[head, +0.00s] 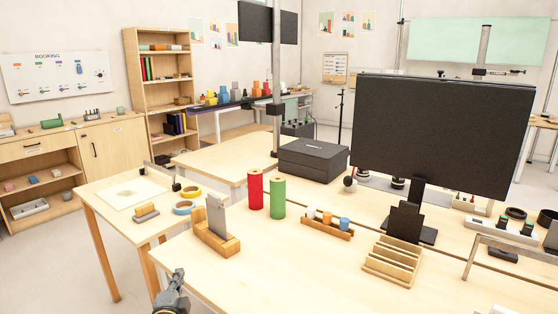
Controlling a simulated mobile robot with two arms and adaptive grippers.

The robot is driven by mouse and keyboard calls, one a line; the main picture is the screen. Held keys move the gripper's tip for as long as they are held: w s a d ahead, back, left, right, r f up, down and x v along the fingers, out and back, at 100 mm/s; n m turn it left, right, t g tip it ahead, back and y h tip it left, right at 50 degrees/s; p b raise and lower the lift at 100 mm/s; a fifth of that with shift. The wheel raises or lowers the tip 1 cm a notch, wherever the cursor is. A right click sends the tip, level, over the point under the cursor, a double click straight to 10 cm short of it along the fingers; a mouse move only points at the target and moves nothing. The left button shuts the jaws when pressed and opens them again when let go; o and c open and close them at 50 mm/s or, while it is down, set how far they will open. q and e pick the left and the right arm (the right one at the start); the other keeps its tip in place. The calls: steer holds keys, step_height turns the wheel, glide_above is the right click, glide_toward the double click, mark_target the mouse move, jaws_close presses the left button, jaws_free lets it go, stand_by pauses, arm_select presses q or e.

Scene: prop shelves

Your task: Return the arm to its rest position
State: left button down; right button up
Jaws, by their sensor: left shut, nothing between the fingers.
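My left gripper (176,281) shows at the bottom edge of the head view, left of centre. It is dark, its fingers are closed together, and nothing is between them. It is apart from everything, by the near left edge of the wooden table (285,262). My right gripper is not in view, and most of my left arm is cut off by the bottom of the picture.
On the table stand a wooden holder (207,238) with grey plates, a red cylinder (256,190), a green cylinder (278,198), a slotted rack (392,262) and a black monitor (440,135). A side table (104,213) holds tape rolls. The table's front middle is bare.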

arm_select(q)
steer(key=s+f+n+g+y, duration=0.1)
steer(key=s+f+n+g, duration=0.3)
steer(key=s, duration=0.6)
steer(key=s+f+n+g+y, duration=0.1)
steer(key=s+f+n+g, duration=0.2)
steer(key=s+f+n, duration=0.55)
steer(key=s+d+g+h, duration=0.2)
steer(key=s+d+g, duration=0.15)
steer(key=s, duration=0.85)
steer(key=s+d+g+h, duration=0.2)
steer(key=s+d+g, duration=0.15)
steer(key=s, duration=0.95)
step_height(320, 180, down, 24)
steer(key=s+f+g, duration=0.1)
arm_select(e)
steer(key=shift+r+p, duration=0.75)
steer(key=shift+p, duration=0.05)
arm_select(q)
steer(key=s+a+f+g, duration=0.1)
steer(key=s+a+f, duration=0.2)
steer(key=s+f, duration=1.1)
steer(key=s, duration=0.3)
steer(key=shift+f, duration=0.35)
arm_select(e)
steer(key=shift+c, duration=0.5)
